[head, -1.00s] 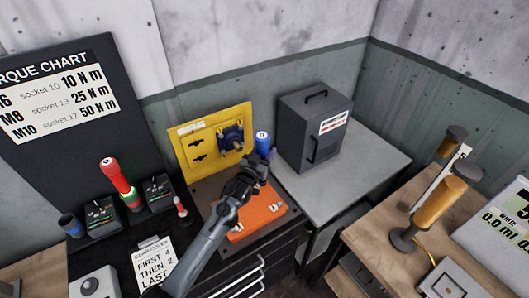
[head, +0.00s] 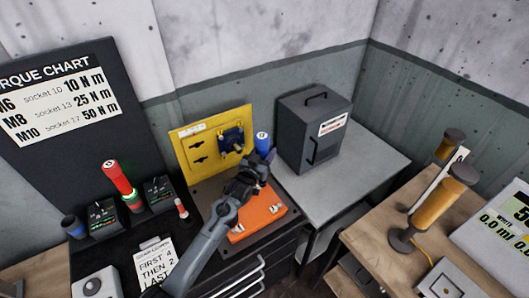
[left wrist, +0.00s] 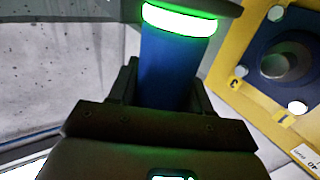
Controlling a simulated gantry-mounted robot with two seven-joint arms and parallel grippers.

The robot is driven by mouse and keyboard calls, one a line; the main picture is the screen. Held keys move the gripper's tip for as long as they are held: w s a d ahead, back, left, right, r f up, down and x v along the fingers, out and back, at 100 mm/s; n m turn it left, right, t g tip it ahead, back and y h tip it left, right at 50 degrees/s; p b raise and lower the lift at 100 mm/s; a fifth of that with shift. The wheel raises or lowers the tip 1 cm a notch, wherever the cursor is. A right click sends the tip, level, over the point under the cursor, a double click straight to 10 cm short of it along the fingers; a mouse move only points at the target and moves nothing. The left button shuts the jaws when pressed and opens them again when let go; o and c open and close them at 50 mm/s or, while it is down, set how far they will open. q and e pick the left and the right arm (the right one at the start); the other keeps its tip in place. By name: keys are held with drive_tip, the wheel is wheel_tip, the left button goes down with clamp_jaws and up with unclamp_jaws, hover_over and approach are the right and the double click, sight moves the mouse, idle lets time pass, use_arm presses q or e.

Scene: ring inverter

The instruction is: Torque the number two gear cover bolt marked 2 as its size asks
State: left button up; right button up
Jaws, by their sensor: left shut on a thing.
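In the head view my left gripper (head: 258,165) is shut on a blue torque tool (head: 262,140), held with its blue cap up beside the gear cover. The left wrist view shows the tool (left wrist: 167,70) between the fingers, with a lit green ring around it. The dark blue gear cover (head: 231,140) is on a yellow upright panel (head: 205,125). In the left wrist view the cover (left wrist: 285,65) has pale bolts near its edge, and marks 3 and 1 are readable beside it. I cannot make out the mark 2. The tool's working end is hidden.
A red tool (head: 117,177) stands in a holder on the left, below the torque chart (head: 60,100). An orange block (head: 258,220) lies under my arm. A dark grey cabinet (head: 314,130) stands to the right of the panel. The grey tabletop (head: 370,165) beside it is clear.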

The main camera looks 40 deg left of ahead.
sight(265, 143)
use_arm(q)
drive_tip(key=shift+r+p, duration=1.5)
drive_tip(key=shift+r, duration=0.65)
